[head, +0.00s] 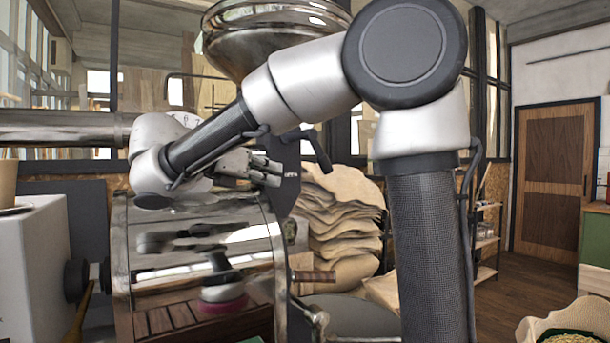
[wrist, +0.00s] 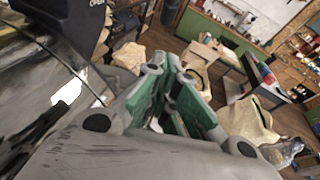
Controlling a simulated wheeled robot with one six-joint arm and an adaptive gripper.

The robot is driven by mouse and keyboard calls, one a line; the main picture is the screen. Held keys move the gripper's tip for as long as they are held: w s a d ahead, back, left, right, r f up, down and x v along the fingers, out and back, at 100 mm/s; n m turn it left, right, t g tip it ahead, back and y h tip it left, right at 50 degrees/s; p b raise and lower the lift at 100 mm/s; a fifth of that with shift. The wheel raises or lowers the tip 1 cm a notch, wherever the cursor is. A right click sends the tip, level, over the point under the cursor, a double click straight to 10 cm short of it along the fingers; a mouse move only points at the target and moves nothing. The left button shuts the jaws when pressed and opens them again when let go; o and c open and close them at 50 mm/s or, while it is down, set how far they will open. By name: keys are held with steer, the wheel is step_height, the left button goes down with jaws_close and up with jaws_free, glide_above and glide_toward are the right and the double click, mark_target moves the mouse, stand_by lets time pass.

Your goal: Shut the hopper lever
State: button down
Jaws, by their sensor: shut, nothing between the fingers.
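The steel hopper (head: 265,40) stands at the top middle of the head view, partly behind my arm. A dark lever (head: 318,150) sticks out below it, angled down to the right. I take this for the hopper lever. My gripper (head: 272,172) is just left of and below the lever, over the roaster's steel top, apart from it in the picture. In the wrist view its green-padded fingers (wrist: 168,72) are shut, with nothing held.
The roaster's shiny body (head: 240,245) lies under my gripper. Piled sacks (head: 340,225) stand right of it, and a horizontal steel pipe (head: 60,128) runs at the left. A sack of beans (head: 565,325) sits at the lower right. Open floor (head: 520,275) lies toward the door.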

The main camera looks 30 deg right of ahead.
mark_target(318, 151)
steer(key=w+d, duration=0.3)
steer(key=d, duration=1)
steer(key=shift+f, duration=0.3)
